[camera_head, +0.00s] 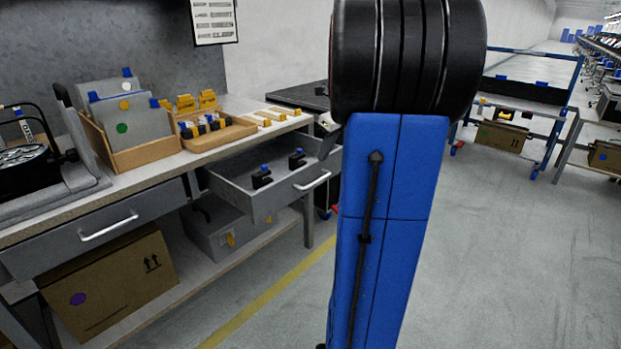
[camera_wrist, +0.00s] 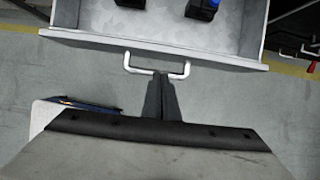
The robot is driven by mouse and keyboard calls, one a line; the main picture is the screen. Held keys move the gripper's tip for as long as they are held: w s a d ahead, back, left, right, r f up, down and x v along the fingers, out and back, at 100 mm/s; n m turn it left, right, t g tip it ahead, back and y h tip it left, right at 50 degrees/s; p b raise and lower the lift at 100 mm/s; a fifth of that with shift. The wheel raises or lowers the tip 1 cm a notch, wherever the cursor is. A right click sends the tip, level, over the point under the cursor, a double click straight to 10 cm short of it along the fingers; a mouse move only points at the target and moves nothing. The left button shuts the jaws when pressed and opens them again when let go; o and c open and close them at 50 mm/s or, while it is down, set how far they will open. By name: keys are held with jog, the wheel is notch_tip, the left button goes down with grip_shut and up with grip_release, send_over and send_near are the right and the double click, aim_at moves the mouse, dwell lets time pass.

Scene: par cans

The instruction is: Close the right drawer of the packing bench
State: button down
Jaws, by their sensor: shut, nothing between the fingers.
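The right drawer (camera_head: 237,188) of the packing bench (camera_head: 155,179) is pulled open and holds small black items with blue tops. Its white bar handle (camera_head: 313,181) is on the front panel. In the wrist view the drawer front (camera_wrist: 150,46) runs across the top, with the handle (camera_wrist: 156,70) below it. My gripper (camera_wrist: 160,78) is shut and empty, with its fingertips at the handle's middle. I cannot tell whether they touch it. In the head view my blue arm hides most of the gripper; only a small part may show by the handle.
The left drawer (camera_head: 88,232) is closed. A cardboard box (camera_head: 110,285) and a grey case (camera_head: 225,235) stand on the lower shelf. A wooden tray (camera_head: 215,135) and a file box (camera_head: 140,152) are on the bench top.

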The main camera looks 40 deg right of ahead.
aim_at(315, 173)
jog(key=x, duration=1)
jog(key=shift+w, duration=0.1)
jog(key=w, duration=0.8)
jog(key=w+a, duration=0.1)
jog(key=w, duration=0.7)
jog(key=w+a, duration=0.1)
jog(key=w, duration=0.8)
jog(key=shift+w, duration=0.65)
jog(key=shift+w+r, duration=0.1)
jog(key=shift+r, duration=0.05)
